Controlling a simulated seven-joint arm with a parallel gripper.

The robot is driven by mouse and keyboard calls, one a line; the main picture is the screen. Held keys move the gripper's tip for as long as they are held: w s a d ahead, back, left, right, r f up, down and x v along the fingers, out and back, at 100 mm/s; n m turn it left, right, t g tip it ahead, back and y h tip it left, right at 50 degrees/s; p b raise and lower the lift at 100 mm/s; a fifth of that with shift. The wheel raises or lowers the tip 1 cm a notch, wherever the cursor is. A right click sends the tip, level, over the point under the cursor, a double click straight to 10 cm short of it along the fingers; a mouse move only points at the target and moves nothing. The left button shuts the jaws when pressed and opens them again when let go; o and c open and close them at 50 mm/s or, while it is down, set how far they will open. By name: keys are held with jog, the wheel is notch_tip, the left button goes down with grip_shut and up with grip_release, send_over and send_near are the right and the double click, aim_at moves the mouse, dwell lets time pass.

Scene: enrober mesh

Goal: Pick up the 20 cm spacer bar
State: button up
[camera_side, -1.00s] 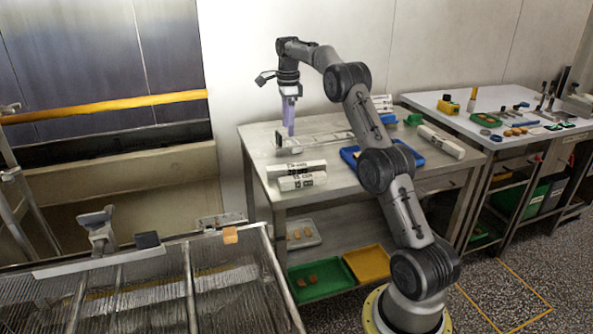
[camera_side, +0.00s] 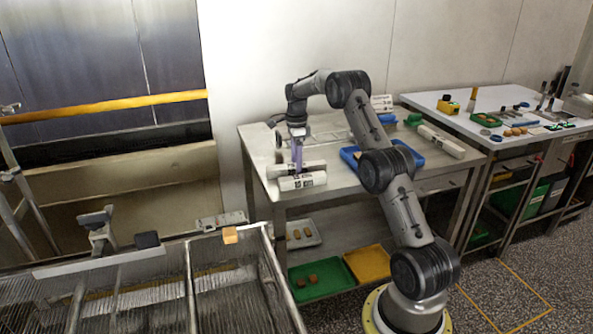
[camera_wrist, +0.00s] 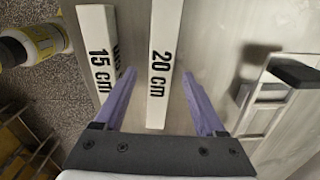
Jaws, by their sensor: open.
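The 20 cm spacer bar (camera_wrist: 163,65) is white with black lettering and lies on the steel table. In the side view, it is the rear one (camera_side: 314,166) of two white bars. The 15 cm bar (camera_wrist: 98,50) lies beside it, to the left in the wrist view and in front (camera_side: 308,182) in the side view. My gripper (camera_wrist: 159,73) is open, pointing down, with purple fingers on either side of the 20 cm bar as seen from the wrist. The left finger overlaps the gap between the bars. Whether the fingers touch the bar, I cannot tell.
A metal fixture with a black handle (camera_wrist: 293,72) lies right of the bars in the wrist view. A blue tray (camera_side: 408,151) and another long white bar (camera_side: 441,142) lie farther right on the table (camera_side: 345,181). A wire-mesh conveyor (camera_side: 150,295) stands at front left.

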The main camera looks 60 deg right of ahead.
jog(key=shift+f, duration=1.2)
grip_shut()
jog(key=shift+r, duration=0.1)
